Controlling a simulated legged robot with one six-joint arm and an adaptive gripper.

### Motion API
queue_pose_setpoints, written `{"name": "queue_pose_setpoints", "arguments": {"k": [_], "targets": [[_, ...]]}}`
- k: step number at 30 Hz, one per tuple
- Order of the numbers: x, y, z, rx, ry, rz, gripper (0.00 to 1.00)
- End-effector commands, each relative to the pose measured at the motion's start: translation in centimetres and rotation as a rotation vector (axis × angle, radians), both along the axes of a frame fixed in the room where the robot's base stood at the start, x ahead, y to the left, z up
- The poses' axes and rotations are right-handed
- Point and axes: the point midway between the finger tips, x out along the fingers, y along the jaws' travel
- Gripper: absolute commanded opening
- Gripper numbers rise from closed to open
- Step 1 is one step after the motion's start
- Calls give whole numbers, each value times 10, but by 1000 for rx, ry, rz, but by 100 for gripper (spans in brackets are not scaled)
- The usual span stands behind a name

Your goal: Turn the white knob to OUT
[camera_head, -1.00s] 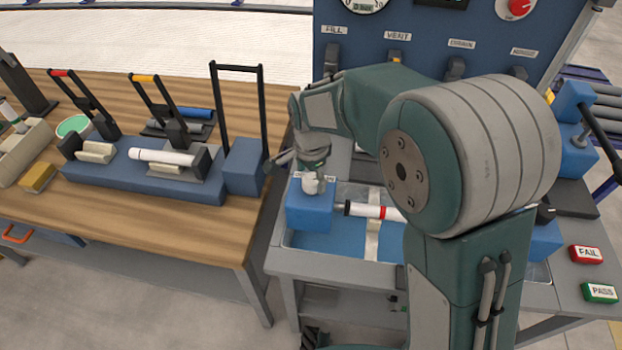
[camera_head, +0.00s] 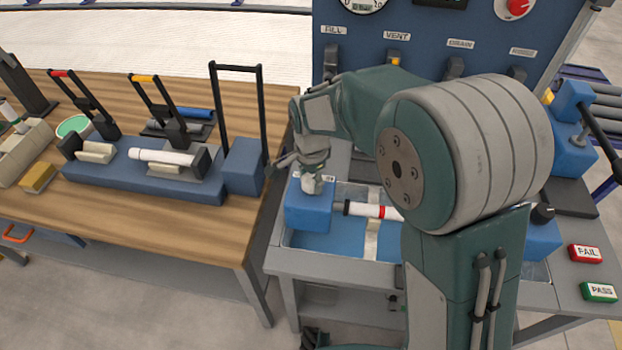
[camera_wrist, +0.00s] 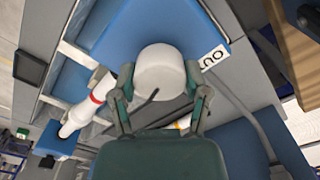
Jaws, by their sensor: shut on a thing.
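The white knob (camera_wrist: 160,74) is on top of a blue block (camera_wrist: 215,25) at the left end of the test basin. It also shows in the head view (camera_head: 311,184), below my gripper (camera_head: 313,162). In the wrist view my gripper (camera_wrist: 159,80) has one finger on each side of the knob and is shut on it. A white label (camera_wrist: 213,57) lies beside the knob on the block; its letters are upside down and seem to read OUT. The knob's pointing direction cannot be told.
A white pipe with a red band (camera_head: 372,211) lies in the basin right of the block. A panel (camera_head: 425,30) with several switches stands behind. A wooden bench (camera_head: 240,230) with clamps is at left. FAIL (camera_head: 586,254) and PASS (camera_head: 600,292) buttons are at right.

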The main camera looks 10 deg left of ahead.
Motion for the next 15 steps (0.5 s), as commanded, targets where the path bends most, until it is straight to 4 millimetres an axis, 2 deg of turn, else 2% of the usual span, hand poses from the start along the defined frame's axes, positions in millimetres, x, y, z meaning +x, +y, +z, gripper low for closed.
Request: {"name": "queue_pose_setpoints", "arguments": {"k": [8,15], "targets": [[0,1,-1,1,-2,157,13],[0,1,-2,1,-2,376,13]]}}
